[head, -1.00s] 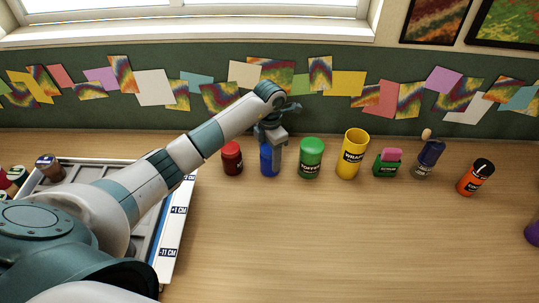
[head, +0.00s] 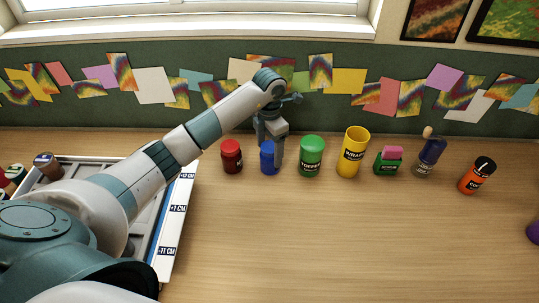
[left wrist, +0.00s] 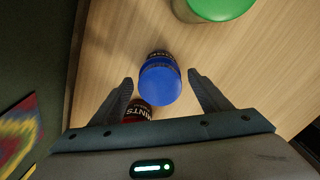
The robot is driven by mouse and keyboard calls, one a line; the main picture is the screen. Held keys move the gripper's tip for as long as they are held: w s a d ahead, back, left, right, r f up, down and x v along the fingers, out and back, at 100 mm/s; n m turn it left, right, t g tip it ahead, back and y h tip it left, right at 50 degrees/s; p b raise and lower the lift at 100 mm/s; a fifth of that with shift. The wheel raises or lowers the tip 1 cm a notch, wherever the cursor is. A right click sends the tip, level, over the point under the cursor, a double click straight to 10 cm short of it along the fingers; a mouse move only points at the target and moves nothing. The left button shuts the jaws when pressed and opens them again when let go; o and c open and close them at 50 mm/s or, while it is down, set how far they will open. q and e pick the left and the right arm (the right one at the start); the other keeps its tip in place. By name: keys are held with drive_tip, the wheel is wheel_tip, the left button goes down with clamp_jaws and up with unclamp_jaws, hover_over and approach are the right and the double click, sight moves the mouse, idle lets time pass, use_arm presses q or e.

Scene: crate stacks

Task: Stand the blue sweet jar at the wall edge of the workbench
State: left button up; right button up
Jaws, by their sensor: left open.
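The blue sweet jar (head: 267,160) stands upright on the wooden workbench (head: 340,235), in the row of containers along the wall side. It stands between a red jar (head: 231,157) and a green-lidded jar (head: 312,157). My left gripper (head: 271,152) points down over the blue jar, with one finger in front of its right side. In the left wrist view the blue lid (left wrist: 160,83) shows between the spread fingers of the gripper (left wrist: 160,79), with a gap on each side. The jar's label is mostly hidden. My right gripper is not in view.
A yellow cup (head: 352,153), a green box with a pink top (head: 388,161), a dark blue jar (head: 430,156) and a tilted orange jar (head: 478,176) continue the row rightward. A white tray (head: 173,235) is at left. The front middle of the bench is clear.

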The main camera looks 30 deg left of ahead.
use_arm(q)
wheel_tip(320, 180, up, 8)
drive_tip(key=shift+r+b, duration=0.2)
drive_tip(key=shift+b, duration=1.05)
drive_tip(key=shift+r, duration=0.55)
drive_tip(key=shift+f, duration=0.1)
